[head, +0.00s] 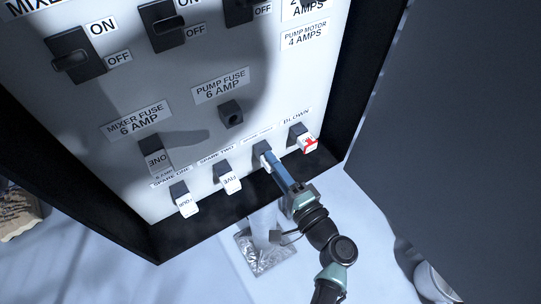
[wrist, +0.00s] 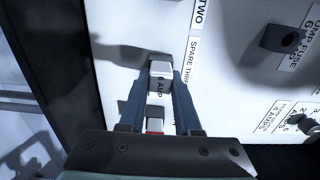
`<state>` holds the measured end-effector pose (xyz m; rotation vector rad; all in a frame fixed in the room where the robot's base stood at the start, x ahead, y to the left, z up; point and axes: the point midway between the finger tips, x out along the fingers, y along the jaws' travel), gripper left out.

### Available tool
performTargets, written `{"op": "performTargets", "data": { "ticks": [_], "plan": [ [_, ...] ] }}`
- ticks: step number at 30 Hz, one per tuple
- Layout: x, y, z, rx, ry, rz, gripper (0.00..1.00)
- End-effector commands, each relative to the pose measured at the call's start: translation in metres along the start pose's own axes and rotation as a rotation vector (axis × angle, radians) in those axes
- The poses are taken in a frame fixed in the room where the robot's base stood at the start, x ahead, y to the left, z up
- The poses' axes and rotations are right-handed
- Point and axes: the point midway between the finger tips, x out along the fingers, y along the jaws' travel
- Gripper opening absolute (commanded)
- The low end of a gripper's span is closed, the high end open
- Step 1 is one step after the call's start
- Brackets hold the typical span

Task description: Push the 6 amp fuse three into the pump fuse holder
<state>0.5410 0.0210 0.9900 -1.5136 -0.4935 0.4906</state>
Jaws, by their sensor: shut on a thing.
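The pump fuse holder (head: 232,117) is a dark block with an open round hole under the PUMP FUSE 6 AMP label. It also shows in the wrist view (wrist: 284,39), at upper right. My gripper (head: 266,160) is at the spare three holder (head: 261,147), in the bottom row. In the wrist view, my gripper (wrist: 160,88) is shut on a white fuse marked 6 AMP (wrist: 161,69), which is fuse three by its place. The fingers hide most of this fuse in the head view. I cannot tell whether it is still seated.
The mixer fuse holder has fuse ONE (head: 155,158). Fuses FOUR (head: 185,205) and FIVE (head: 230,182) sit left of my gripper. A red-marked fuse (head: 308,145) sits close on its right, under BLOWN. Switches (head: 75,57) line the top. Dark cabinet walls (head: 364,80) border the panel.

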Motion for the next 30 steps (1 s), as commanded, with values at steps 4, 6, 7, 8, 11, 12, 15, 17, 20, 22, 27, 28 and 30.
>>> {"op": "performTargets", "data": {
  "ticks": [4,6,7,8,11,12,15,17,20,22,27,28,30],
  "plan": [
    [-0.001,0.000,0.000,0.000,0.000,0.000,0.00],
    [-0.001,0.000,0.000,0.000,0.000,0.000,0.00],
    [-0.001,0.000,0.000,0.000,0.000,0.000,0.00],
    [-0.001,0.000,0.000,0.000,0.000,0.000,0.00],
    [-0.001,0.000,0.000,0.000,0.001,0.000,0.00],
    [-0.002,0.000,0.000,0.000,0.001,0.000,0.00],
    [-0.005,0.000,0.000,0.001,0.001,0.000,0.00],
    [-0.008,0.000,0.000,0.001,0.001,0.000,0.00],
    [-0.011,0.000,-0.001,0.000,0.002,0.000,0.00],
    [-0.014,-0.001,-0.001,0.000,0.001,0.000,0.00],
    [-0.021,0.000,0.000,0.000,0.001,0.000,0.00],
    [-0.022,0.000,0.000,0.000,0.001,0.000,0.00],
    [-0.025,0.000,0.000,0.000,0.002,0.001,0.00]
  ]
}}
